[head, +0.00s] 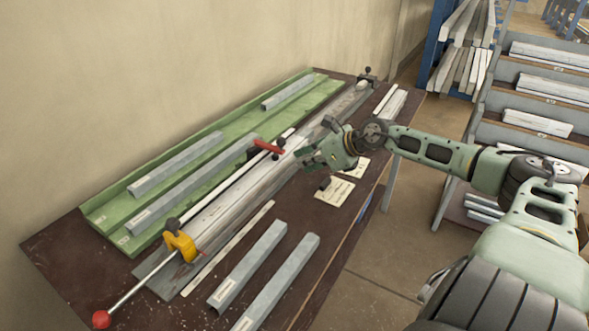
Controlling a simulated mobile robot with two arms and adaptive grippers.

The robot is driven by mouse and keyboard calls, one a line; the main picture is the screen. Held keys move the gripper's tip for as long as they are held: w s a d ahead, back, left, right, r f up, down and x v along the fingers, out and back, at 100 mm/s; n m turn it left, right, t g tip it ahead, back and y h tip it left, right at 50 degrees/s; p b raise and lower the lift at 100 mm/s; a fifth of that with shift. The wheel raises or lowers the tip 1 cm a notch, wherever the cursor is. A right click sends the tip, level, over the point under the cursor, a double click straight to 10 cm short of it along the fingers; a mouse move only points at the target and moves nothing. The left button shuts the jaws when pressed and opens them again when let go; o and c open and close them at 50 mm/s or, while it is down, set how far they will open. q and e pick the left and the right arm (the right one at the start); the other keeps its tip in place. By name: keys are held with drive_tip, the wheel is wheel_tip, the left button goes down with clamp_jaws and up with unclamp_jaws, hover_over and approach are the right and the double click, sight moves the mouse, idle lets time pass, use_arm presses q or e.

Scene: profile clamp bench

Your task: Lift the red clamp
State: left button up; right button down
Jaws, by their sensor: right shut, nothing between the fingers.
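A red bar-shaped clamp part (269,147) sits over the long grey profile rail (238,198) near the middle of the bench. My right gripper (304,160) is just to the right of the red part, above the rail. It looks apart from the red part, though the gap is small and hard to judge. The right gripper is shut with nothing in it. My left gripper is not in view.
A yellow clamp (182,246) with a rod ending in a red ball (101,319) is at the rail's near end. A green tray (110,211) with grey profiles lies along the wall. Loose grey profiles (248,265) and paper labels (334,192) lie on the dark bench. Shelves (505,118) stand at right.

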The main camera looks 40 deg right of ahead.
drive_tip(key=shift+w+a+f, duration=0.2)
drive_tip(key=shift+w, duration=0.2)
drive_tip(key=shift+w+a+f, duration=0.15)
drive_tip(key=shift+w+f, duration=0.05)
drive_tip(key=shift+w, duration=0.15)
drive_tip(key=shift+x, duration=1.25)
